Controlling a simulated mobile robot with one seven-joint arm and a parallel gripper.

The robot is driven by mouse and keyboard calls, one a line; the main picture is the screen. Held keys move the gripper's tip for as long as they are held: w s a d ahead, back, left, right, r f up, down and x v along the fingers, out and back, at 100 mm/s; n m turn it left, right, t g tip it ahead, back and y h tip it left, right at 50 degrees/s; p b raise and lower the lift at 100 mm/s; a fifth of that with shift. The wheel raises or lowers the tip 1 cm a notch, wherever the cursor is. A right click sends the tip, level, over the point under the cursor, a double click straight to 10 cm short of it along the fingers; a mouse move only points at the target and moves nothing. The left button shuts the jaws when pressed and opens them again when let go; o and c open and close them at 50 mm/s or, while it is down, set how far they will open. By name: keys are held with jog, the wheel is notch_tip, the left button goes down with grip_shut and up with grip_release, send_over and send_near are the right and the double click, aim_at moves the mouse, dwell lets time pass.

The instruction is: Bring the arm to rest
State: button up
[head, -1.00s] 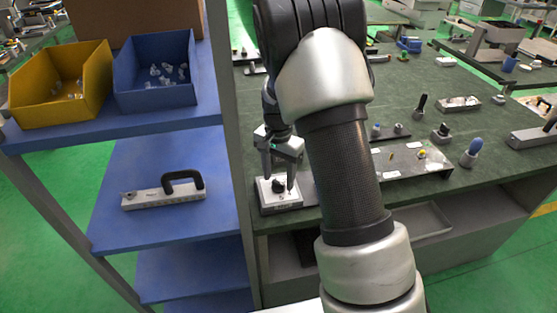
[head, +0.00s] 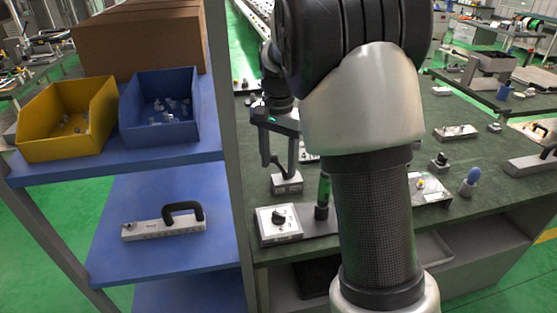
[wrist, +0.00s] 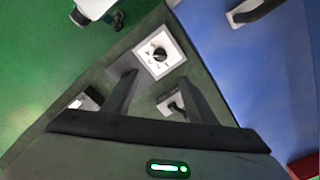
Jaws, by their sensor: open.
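My gripper (head: 279,166) is open and empty above the left end of the green workbench in the head view. In the wrist view its two fingers (wrist: 155,88) stand apart with nothing between them. A white box with a black knob (head: 279,223) sits on the bench's near left corner, below and nearer than the fingers. It also shows in the wrist view (wrist: 160,53), beyond the fingertips. A small grey block with a black handle (head: 287,181) stands just behind it, close to the fingers in the picture. My forearm hides much of the bench's middle.
Left of the bench is a blue shelf (head: 75,248) with a black-handled grey block (head: 165,226). A yellow bin (head: 68,120), a blue bin (head: 158,108) and a cardboard box (head: 140,40) stand above. A blue-topped part (head: 470,181) and other fixtures stand on the bench's right.

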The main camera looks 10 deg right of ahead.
jog(key=s+r+n+t+p, duration=0.3)
jog(key=s+r+n+p, duration=0.1)
jog(key=s+r, duration=0.95)
jog(key=s+r+n+t+p, duration=0.2)
jog(key=s+n, duration=0.3)
jog(key=s, duration=0.7)
jog(key=shift+r+t, duration=0.3)
jog(key=shift+r, duration=0.05)
jog(key=shift+d, duration=0.1)
